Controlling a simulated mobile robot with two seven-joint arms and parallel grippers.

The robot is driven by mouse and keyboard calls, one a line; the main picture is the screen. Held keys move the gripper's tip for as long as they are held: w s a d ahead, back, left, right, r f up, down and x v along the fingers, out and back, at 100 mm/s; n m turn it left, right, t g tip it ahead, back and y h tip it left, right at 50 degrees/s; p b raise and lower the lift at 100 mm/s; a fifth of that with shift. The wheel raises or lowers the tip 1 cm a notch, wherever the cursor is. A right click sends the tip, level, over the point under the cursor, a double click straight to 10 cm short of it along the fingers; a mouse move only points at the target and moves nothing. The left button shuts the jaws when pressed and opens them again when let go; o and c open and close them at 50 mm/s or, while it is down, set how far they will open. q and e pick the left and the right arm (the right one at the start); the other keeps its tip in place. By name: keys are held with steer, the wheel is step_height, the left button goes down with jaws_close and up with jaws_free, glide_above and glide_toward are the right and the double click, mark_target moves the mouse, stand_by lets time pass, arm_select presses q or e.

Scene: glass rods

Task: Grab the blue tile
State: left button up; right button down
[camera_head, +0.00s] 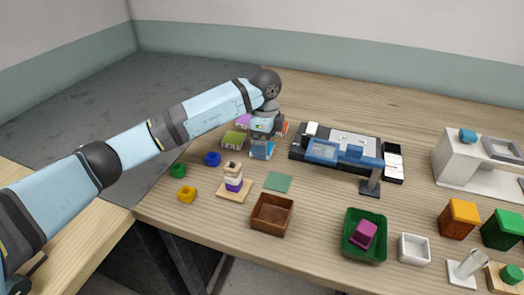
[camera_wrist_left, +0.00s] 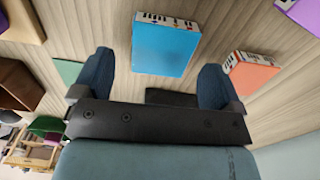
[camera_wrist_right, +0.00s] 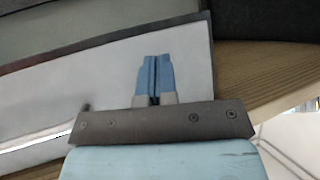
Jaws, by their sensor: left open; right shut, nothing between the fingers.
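The blue tile (camera_head: 262,150) lies on the wooden table in the head view, just below my left gripper (camera_head: 263,130). In the left wrist view the blue tile (camera_wrist_left: 166,45) is a flat block with a printed pattern on its ends. My left gripper (camera_wrist_left: 155,80) is open, and the tile shows beyond and between its fingers. I see no contact, and the tile's near end is close to the gripper. In the right wrist view my right gripper (camera_wrist_right: 154,75) is shut and empty over a pale, dark-edged surface.
An orange tile (camera_wrist_left: 250,74) lies right of the blue one, and a green tile (camera_head: 234,139) lies left of it. A stacking toy (camera_head: 233,184), a flat green square (camera_head: 278,181) and a brown box (camera_head: 272,215) stand nearer. A black-framed device (camera_head: 312,131) stands to the right.

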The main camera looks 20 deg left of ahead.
arm_select(q)
steer(key=shift+f, duration=0.9)
steer(key=c, duration=1.1)
steer(key=shift+r, duration=0.2)
